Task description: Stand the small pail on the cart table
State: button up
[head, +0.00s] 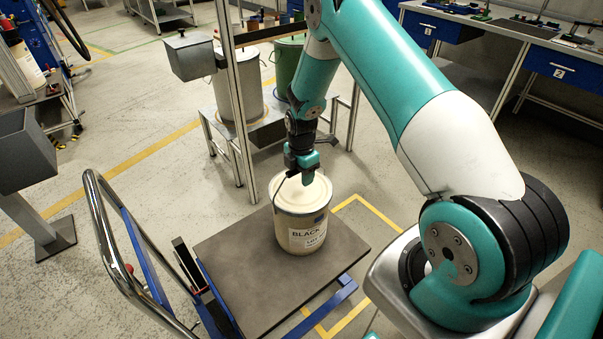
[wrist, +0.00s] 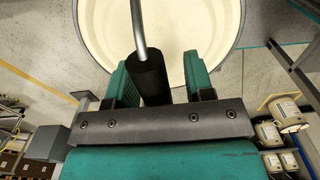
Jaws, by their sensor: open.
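The small pail (head: 297,236) is cream with a label reading BLACK. It stands upright on the dark top of the cart table (head: 230,275), toward its far right side, and looks to rest on it. My gripper (head: 303,166) is just above the pail's rim. In the wrist view my gripper (wrist: 160,82) is open, with the black grip of the pail's handle (wrist: 151,78) between its teal fingers, nearer the left one. The far side of the pail is hidden in the head view.
The cart's curved push handle (head: 105,235) rises at its left. A metal frame post (head: 237,110) stands close behind the pail. A stand behind holds a grey drum (head: 238,85) and a green drum (head: 287,65). A grey box on a post (head: 28,150) stands left.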

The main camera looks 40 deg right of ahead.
notch_tip(320, 180, up, 12)
jog(key=shift+f+b, duration=0.1)
jog(key=shift+b, duration=0.3)
jog(key=s+a+r+m+y, duration=0.1)
jog(key=s+a+r+m, duration=0.35)
jog(key=a+r, duration=0.65)
jog(key=s+a+r+m+y, duration=0.1)
jog(key=s+a+r+m, duration=0.1)
jog(key=s, duration=0.6)
jog(key=s+a+r+m+y, duration=0.1)
jog(key=s+a+r+m, duration=0.1)
jog(key=s+a+r, duration=0.2)
jog(key=s+a+r+m+y, duration=0.1)
jog(key=s+a+r+m, duration=0.2)
jog(key=s+a, duration=0.4)
jog(key=s, duration=0.5)
jog(key=shift+a+r, duration=0.2)
jog(key=shift+r, duration=0.05)
